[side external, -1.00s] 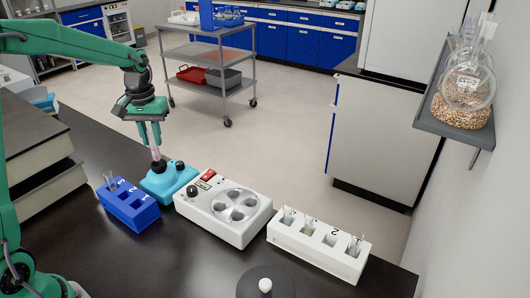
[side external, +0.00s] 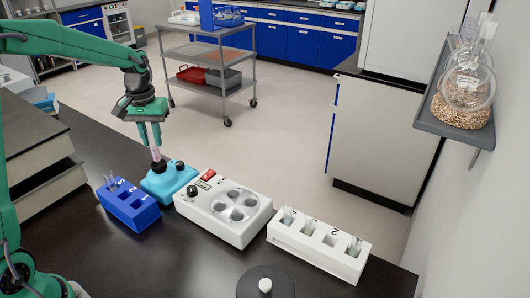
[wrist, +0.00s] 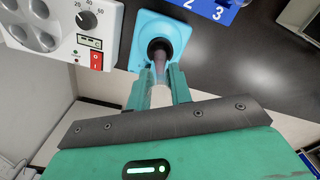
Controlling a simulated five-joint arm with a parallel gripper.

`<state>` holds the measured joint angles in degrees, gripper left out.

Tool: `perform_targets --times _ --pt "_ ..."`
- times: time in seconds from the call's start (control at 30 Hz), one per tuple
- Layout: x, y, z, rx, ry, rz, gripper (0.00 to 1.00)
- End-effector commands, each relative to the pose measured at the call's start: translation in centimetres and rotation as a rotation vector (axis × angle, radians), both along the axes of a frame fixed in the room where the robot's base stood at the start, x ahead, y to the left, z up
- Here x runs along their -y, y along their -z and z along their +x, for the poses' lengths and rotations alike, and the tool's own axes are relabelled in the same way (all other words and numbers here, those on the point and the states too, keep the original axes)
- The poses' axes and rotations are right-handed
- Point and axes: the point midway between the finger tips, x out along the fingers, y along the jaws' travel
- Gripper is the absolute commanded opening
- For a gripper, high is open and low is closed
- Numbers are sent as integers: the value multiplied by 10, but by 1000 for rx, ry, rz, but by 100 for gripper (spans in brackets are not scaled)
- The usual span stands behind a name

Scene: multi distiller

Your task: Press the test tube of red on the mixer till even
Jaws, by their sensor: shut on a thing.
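My gripper (side external: 150,132) is shut on a test tube (side external: 156,154) with reddish content. It holds the tube upright over the blue mixer (side external: 166,182), with the tube's lower end at the mixer's dark round cup. In the wrist view my gripper (wrist: 160,75) grips the tube (wrist: 159,62), and its bottom end reaches into the dark cup of the mixer (wrist: 180,30). I cannot tell how firmly the tube presses on the cup. The level and mixing of the red liquid are too small to judge.
A blue numbered rack (side external: 128,207) with tubes stands left of the mixer. A white device (side external: 222,218) with a dial, red switch and round wells stands to its right. A white rack (side external: 318,247) and a dark round plate (side external: 250,284) are further right. Bare black tabletop lies in front.

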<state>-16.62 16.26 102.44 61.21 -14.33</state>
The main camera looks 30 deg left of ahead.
Motion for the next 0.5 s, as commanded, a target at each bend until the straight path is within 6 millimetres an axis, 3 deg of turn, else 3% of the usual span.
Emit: perform_targets --times 0.5 --pt "0 6 0 -1 0 -1 0"
